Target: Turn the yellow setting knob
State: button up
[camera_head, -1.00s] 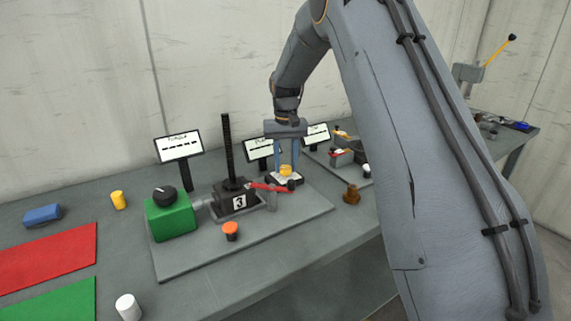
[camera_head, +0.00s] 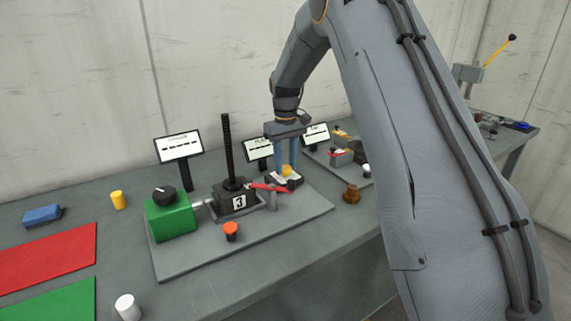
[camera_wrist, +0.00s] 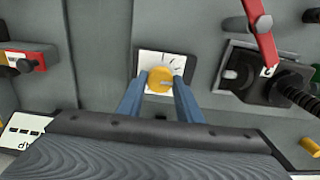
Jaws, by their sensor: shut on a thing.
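The yellow setting knob (camera_wrist: 159,82) sits on a white dial plate (camera_wrist: 172,60) with dark tick marks, at the right end of the grey base plate. In the head view the knob (camera_head: 286,171) shows low between my fingers. My gripper (camera_wrist: 160,84) points down at it, one blue finger on each side, and is shut on the knob. A pale pointer mark shows on the knob's top. The finger pads hide the knob's sides. A display (camera_head: 258,147) stands behind my gripper, partly covered by it.
Left of the knob stand a black jack numbered 3 (camera_head: 236,199) with a red lever (camera_head: 268,187), a green box (camera_head: 171,215) with a black knob, and an orange button (camera_head: 231,230). Another station (camera_head: 343,154) lies to the right. A brown piece (camera_head: 351,194) stands near the front edge.

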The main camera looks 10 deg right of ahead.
aim_at(285, 167)
jog(key=shift+r, duration=0.1)
jog(key=o, duration=1)
jog(key=shift+o, duration=0.2)
notch_tip(285, 167, up, 8)
jog(key=shift+f+b, duration=0.15)
jog(key=shift+b, duration=0.85)
